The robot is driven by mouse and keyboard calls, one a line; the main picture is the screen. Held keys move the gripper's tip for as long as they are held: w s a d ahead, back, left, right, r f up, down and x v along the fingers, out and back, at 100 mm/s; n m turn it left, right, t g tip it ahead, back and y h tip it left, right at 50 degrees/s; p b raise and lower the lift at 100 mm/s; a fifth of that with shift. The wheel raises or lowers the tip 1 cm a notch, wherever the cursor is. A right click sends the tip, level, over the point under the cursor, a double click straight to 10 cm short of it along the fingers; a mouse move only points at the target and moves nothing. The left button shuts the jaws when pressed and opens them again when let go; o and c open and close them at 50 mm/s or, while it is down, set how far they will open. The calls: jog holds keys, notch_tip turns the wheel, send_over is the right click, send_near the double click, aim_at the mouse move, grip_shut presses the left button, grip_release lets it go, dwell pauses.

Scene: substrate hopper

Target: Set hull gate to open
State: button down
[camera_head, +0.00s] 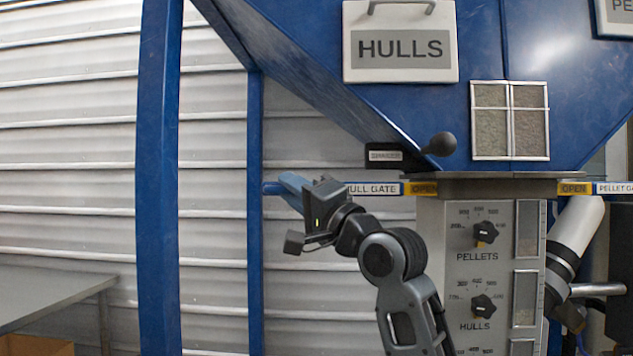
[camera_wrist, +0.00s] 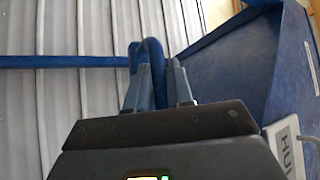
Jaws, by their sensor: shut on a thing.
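The hull gate is a flat slide with a white "HULL GATE" label (camera_head: 372,189), sticking out to the left below the hopper. A yellow "OPEN" mark (camera_head: 424,188) shows on it beside the hopper outlet. Its blue handle end (camera_head: 271,188) is at the left, partly hidden by my gripper (camera_head: 293,186). In the wrist view the blue handle (camera_wrist: 152,60) stands between the two fingers of my gripper (camera_wrist: 158,85), which is shut on it. The first letter of the label is hidden behind my gripper.
The blue hopper (camera_head: 330,60) with a "HULLS" sign (camera_head: 402,45) rises above. A black-knobbed lever (camera_head: 440,144) sits just over the slide. A dial panel (camera_head: 480,265) stands right of my arm. Blue posts (camera_head: 157,180) stand left; a grey table (camera_head: 50,295) is lower left.

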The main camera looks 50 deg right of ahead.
jog(key=shift+w+a, duration=0.5)
jog(key=shift+w, duration=0.15)
jog(key=c, duration=1.1)
grip_release()
jog(key=shift+w, duration=0.1)
jog(key=shift+b+v, duration=0.75)
jog(key=shift+v, duration=3.15)
